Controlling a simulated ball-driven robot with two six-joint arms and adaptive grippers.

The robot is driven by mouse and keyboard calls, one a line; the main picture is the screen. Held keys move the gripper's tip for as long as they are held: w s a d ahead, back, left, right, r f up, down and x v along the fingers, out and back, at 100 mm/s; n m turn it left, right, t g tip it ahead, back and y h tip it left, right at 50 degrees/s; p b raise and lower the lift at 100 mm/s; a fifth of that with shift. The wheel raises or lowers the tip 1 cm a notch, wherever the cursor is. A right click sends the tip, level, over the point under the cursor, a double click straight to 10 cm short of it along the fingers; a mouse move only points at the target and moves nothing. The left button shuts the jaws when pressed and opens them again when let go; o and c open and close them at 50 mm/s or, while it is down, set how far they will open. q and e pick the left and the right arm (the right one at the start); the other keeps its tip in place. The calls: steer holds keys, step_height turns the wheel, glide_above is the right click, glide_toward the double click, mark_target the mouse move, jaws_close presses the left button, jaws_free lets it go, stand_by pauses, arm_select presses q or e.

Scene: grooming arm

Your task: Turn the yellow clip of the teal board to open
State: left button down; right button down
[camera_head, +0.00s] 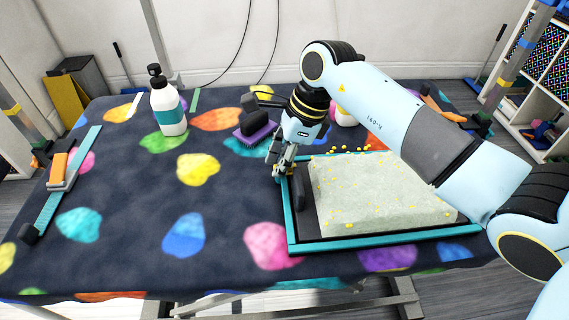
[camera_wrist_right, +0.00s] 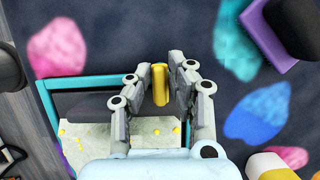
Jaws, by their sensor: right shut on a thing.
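The teal board (camera_head: 370,241) lies on the table at the right, a teal-rimmed tray with a pale slab and a black bar along its left side. Its rim also shows in the right wrist view (camera_wrist_right: 75,83). The yellow clip (camera_wrist_right: 160,85) shows between my right fingers at the board's corner; in the head view the fingers hide it. My right gripper (camera_head: 280,168) points down at the board's far left corner, shut on the clip, as the right wrist view (camera_wrist_right: 162,74) shows. My left gripper is not in view.
A white bottle (camera_head: 167,104) stands at the back left. A purple block with a black top (camera_head: 255,134) sits behind my right gripper. A long teal bar with an orange part (camera_head: 59,164) lies at the left. Small yellow bits lie on the slab (camera_head: 375,195). The table's middle is clear.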

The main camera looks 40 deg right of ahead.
steer(key=shift+f, duration=0.1)
stand_by(0.4)
steer(key=shift+f+n+g+b, duration=0.1)
steer(key=shift+n+g+b, duration=0.2)
steer(key=shift+n+b, duration=0.3)
steer(key=shift+s+n+b, duration=0.1)
steer(key=shift+n+b, duration=0.3)
steer(key=shift+n, duration=0.4)
steer(key=shift+n+g+y+b, duration=0.3)
steer(key=shift+n+g+b, duration=0.2)
steer(key=shift+n+b, duration=0.7)
